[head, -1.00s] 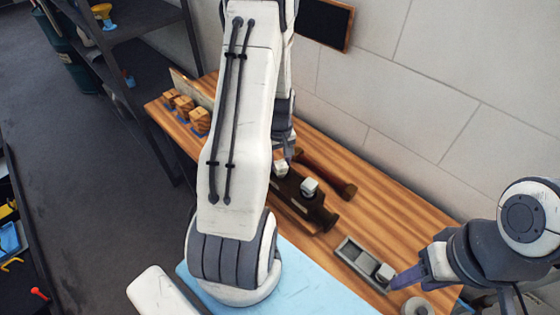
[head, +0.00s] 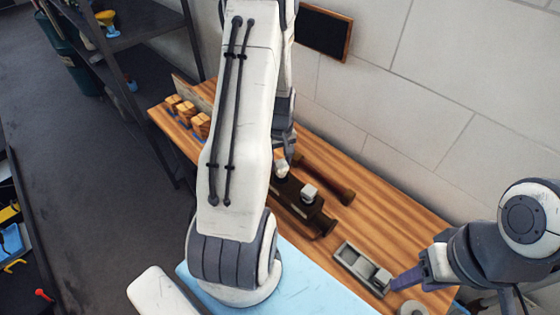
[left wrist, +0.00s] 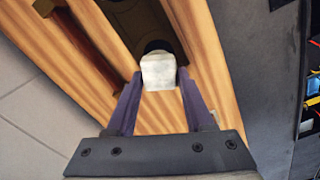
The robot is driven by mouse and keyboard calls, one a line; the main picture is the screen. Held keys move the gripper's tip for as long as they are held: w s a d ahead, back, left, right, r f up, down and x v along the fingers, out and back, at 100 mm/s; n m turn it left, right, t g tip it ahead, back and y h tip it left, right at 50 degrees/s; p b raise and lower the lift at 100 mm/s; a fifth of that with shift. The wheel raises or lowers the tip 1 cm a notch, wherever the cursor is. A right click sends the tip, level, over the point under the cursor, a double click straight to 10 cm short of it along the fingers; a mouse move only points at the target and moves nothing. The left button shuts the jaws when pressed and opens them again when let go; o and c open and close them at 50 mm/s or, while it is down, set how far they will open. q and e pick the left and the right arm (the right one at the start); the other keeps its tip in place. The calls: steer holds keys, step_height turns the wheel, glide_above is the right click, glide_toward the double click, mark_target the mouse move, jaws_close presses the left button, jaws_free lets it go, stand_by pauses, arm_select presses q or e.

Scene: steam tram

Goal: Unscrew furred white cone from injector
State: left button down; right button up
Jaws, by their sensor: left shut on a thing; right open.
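The dark brown injector (head: 299,211) lies on the wooden bench. My left gripper (head: 284,160) is shut on a small white cone (head: 281,171) at the injector's far end. In the left wrist view the cone (left wrist: 158,72) sits between the purple fingers (left wrist: 159,77), with the dark injector body (left wrist: 140,22) behind it. The cone looks slightly above the injector; I cannot tell whether they still touch. A second pale cone (head: 309,192) stands on the injector nearer its middle. My right gripper (head: 408,279) is open beside a grey tray (head: 346,255).
A grey-white piece (head: 381,279) lies at the tray's near end, close to my right gripper. A dark red-brown cylinder (head: 328,179) lies behind the injector. Several wooden blocks (head: 200,122) stand at the far left. A pale ring (head: 413,308) is at the front.

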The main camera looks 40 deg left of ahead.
mark_target(280, 161)
arm_select(q)
steer(key=shift+r+p, duration=1.4)
steer(key=shift+r, duration=0.55)
